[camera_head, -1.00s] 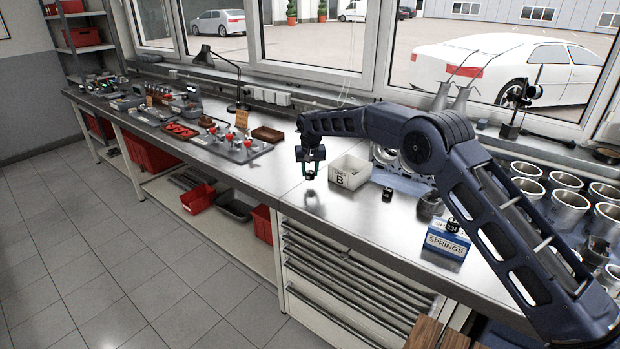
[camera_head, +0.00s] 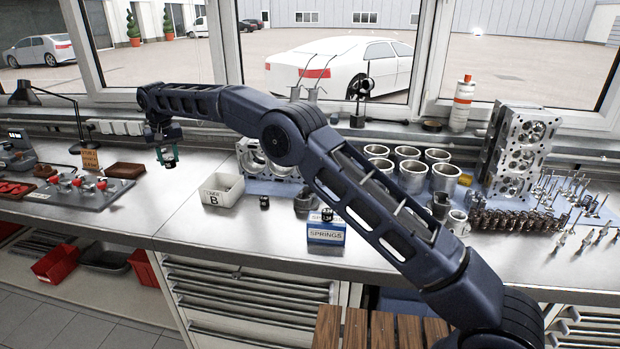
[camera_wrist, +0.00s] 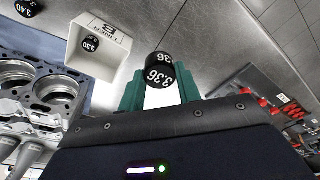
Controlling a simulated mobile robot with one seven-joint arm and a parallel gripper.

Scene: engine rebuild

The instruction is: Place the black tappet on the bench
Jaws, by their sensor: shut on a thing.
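My gripper (camera_head: 168,156) is over the bench (camera_head: 190,222), left of the white bin marked B (camera_head: 222,198). Another black tappet (camera_wrist: 90,44) is inside the bin in the wrist view. A further black tappet (camera_head: 264,201) stands on the bench right of the bin, and one more (camera_head: 327,214) sits on the blue springs box (camera_head: 326,234).
A brown block (camera_head: 125,169) and a grey tray with red-topped parts (camera_head: 88,190) lie left of my gripper. An engine block (camera_head: 262,162), metal liners (camera_head: 411,178) and a cylinder head (camera_head: 518,150) stand to the right. Bare bench lies in front of and below my gripper.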

